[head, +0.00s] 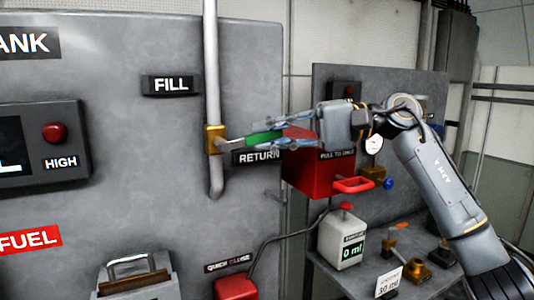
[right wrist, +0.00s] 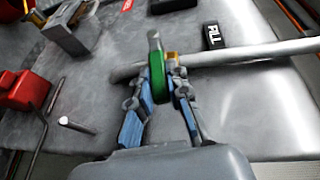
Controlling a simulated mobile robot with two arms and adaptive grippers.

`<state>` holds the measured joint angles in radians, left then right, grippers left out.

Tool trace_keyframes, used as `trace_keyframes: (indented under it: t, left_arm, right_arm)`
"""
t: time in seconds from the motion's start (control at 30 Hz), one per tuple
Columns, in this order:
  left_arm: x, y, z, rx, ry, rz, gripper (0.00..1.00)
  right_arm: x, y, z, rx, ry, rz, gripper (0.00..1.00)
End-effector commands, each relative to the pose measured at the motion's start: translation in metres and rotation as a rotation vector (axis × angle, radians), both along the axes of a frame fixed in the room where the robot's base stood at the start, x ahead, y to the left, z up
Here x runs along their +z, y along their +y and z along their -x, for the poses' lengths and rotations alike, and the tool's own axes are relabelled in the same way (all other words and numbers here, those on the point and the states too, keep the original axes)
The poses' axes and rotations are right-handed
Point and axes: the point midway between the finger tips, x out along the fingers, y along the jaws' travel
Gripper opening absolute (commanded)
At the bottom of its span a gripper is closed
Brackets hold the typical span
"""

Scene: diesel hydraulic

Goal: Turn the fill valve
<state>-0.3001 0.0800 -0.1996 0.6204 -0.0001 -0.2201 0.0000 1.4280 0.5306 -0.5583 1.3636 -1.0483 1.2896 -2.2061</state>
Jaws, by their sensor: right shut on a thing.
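The fill valve has a brass body (head: 214,139) on a vertical grey pipe (head: 211,60), below the black FILL label (head: 171,85). Its lever with a green grip (head: 264,138) points right from the pipe, roughly across it. My right gripper (head: 268,132) comes in from the right with its blue-padded fingers on either side of the green grip. The right wrist view shows the green grip (right wrist: 157,76) held between the fingers, with the brass body (right wrist: 172,62) partly hidden behind. My left gripper is not in view.
A red box (head: 305,172) with a red handle stands just below my right gripper. A white container (head: 341,240) and small brass parts sit on the grey shelf at lower right. A red quick-close box (head: 236,288) and a display panel (head: 40,145) are on the left panel.

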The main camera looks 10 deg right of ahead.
Motion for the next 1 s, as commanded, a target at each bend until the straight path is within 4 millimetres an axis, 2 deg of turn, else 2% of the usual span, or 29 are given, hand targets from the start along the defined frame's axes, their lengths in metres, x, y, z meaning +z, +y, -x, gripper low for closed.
trace_keyframes:
  t: [0.03, 0.3, 0.9, 0.93, 1.0]
  left_arm:
    - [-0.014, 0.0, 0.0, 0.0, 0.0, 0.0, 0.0]
    - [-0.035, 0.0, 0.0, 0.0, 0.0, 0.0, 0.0]
    - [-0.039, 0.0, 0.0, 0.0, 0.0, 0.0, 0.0]
    - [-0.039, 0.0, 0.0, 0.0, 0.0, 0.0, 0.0]
    - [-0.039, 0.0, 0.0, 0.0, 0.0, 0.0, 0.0]
  right_arm:
    - [-0.011, 0.0, -0.001, -0.001, 0.01, -0.027, 0.0]
    - [-0.015, -0.001, -0.001, 0.0, 0.043, -0.129, 0.0]
    - [-0.014, 0.0, 0.0, 0.001, 0.055, -0.158, 0.0]
    - [-0.015, 0.0, 0.0, 0.001, 0.055, -0.158, 0.22]
    - [-0.015, 0.0, 0.0, 0.001, 0.055, -0.158, 0.37]
